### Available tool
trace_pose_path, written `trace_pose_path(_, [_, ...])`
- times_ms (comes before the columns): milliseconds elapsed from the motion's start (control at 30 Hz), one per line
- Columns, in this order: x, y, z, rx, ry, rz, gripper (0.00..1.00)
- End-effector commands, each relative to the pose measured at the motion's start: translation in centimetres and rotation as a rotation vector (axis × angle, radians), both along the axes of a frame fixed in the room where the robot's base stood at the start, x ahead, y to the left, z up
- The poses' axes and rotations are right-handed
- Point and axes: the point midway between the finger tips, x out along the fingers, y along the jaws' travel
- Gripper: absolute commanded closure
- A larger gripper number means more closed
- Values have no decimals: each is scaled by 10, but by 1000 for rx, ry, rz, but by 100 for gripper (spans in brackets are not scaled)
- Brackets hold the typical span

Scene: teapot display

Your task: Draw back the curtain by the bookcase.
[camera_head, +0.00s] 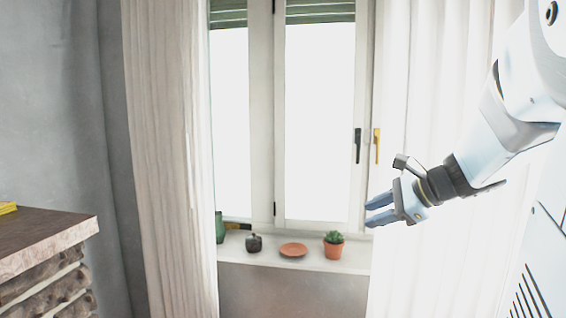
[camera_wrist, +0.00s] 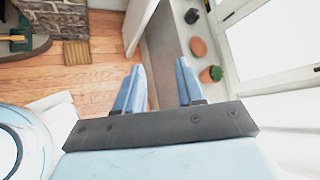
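A pale curtain (camera_head: 165,150) hangs at the left of the window, gathered in long folds. A second white curtain (camera_head: 435,100) hangs at the right, bright and partly hidden by my arm. No bookcase can be made out clearly, so I cannot tell which curtain is by it. My gripper (camera_head: 368,213) is in front of the right curtain's left edge, pointing left. In the wrist view my gripper (camera_wrist: 160,75) has its fingers apart with nothing between them. I cannot tell whether it touches the curtain.
The window sill (camera_head: 265,262) holds a small dark pot (camera_head: 254,243), a terracotta saucer (camera_head: 293,250), a potted cactus (camera_head: 334,245) and a green vessel (camera_head: 220,228). A brown-topped ledge (camera_head: 45,235) stands at lower left. The wrist view shows clear wooden floor (camera_wrist: 100,80) and a mat (camera_wrist: 77,52).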

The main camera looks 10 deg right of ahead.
Motion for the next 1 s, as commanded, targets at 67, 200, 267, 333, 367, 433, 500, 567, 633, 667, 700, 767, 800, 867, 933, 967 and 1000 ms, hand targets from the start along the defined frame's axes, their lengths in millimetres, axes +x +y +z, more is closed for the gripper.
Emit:
trace_pose_path(67, [19,-30,9,152,1,-128,62])
trace_pose_path(200, [44,-85,29,418,-23,-328,62])
trace_pose_path(267, [51,-110,37,524,-41,-401,62])
trace_pose_path(333, [56,-138,44,634,-65,-476,62])
trace_pose_path(367, [57,-150,47,676,-76,-503,62])
trace_pose_path(433, [59,-173,54,760,-100,-553,62])
trace_pose_path(500, [59,-191,58,824,-120,-592,62])
trace_pose_path(567, [59,-202,61,861,-133,-614,62])
trace_pose_path(633, [60,-209,62,888,-142,-627,62])
trace_pose_path(667, [60,-211,63,895,-144,-631,62])
trace_pose_path(700, [62,-211,63,900,-146,-633,62])
trace_pose_path(767, [66,-211,63,902,-146,-633,62])
trace_pose_path(800, [70,-209,64,902,-146,-633,62])
trace_pose_path(867, [77,-206,64,902,-147,-631,62])
trace_pose_path(933, [88,-203,64,901,-145,-631,62])
trace_pose_path(967, [93,-201,63,902,-146,-631,62])
trace_pose_path(1000, [100,-199,63,901,-145,-632,62])
